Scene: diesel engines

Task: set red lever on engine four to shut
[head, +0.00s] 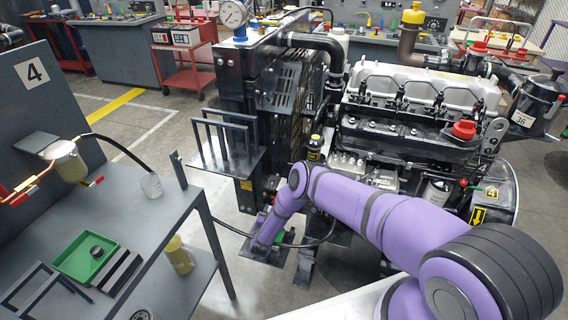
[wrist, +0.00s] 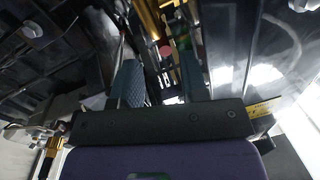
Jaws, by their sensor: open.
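In the head view a small red handle (head: 463,182) shows on the engine (head: 420,110), near a yellow label marked 4 (head: 491,193). I cannot tell from here whether it is the named lever or how it is set. My arm reaches down to the foot of the black radiator frame, where my gripper (head: 262,240) is small and partly hidden. In the wrist view my gripper (wrist: 158,70) is open, its two teal-padded fingers apart. A dark red part (wrist: 165,50) and a brass-coloured bar (wrist: 150,18) show beyond and between the fingers. Whether they touch is unclear.
A grey bench (head: 150,215) with a green tray (head: 85,255) stands at the left. Its panel bears a 4 (head: 32,72) and copper pipes with red handles (head: 97,181). A black hose (head: 310,242) runs near my gripper. Dark engine parts crowd the wrist view.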

